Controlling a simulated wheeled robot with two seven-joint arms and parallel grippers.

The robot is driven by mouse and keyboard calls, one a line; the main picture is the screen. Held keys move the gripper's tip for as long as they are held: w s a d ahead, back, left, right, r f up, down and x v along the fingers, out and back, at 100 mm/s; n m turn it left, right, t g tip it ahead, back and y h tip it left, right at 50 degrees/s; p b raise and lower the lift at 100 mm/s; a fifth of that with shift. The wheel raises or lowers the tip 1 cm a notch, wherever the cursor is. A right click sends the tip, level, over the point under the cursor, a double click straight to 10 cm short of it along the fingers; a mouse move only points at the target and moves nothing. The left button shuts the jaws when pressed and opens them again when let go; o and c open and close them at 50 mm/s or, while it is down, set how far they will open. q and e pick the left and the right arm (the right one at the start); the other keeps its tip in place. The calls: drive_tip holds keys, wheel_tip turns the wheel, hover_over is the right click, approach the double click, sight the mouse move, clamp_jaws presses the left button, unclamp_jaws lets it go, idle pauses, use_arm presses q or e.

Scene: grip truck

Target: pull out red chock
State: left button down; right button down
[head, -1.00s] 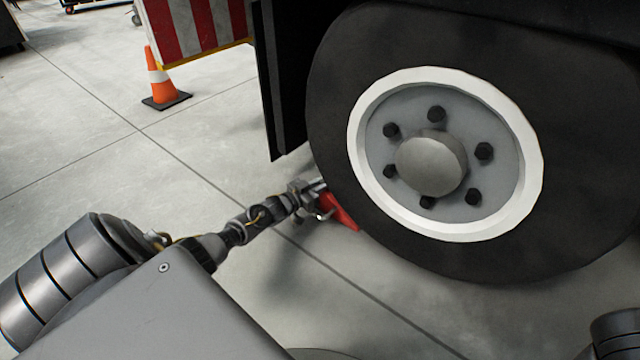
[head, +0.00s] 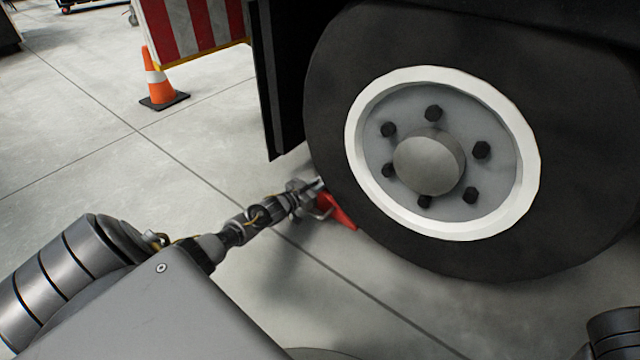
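The red chock (head: 338,213) lies on the concrete floor against the lower left of the truck's big black tire (head: 330,130). Its upper left part is hidden behind my gripper. My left gripper (head: 318,198) reaches in from the left and is right at the chock, low beside the tire. The fingers are small and partly overlap the chock, so I cannot tell whether they are closed on it. My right gripper is not in view; only a dark piece of what may be my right arm shows at the lower right corner.
The wheel has a white rim (head: 530,160) and grey hub. A black mud flap (head: 275,90) hangs left of the tire. An orange cone (head: 155,80) and a red-white striped board (head: 195,30) stand behind. The floor left of the chock is mostly clear.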

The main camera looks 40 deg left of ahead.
use_arm(q)
drive_tip(key=shift+a, duration=0.15)
idle(0.7)
drive_tip(key=shift+s+a+b, duration=0.1)
drive_tip(key=shift+a+b, duration=0.95)
drive_tip(key=shift+a, duration=1.4)
drive_tip(key=c, duration=1.3)
unclamp_jaws()
drive_tip(key=shift+c, duration=0.2)
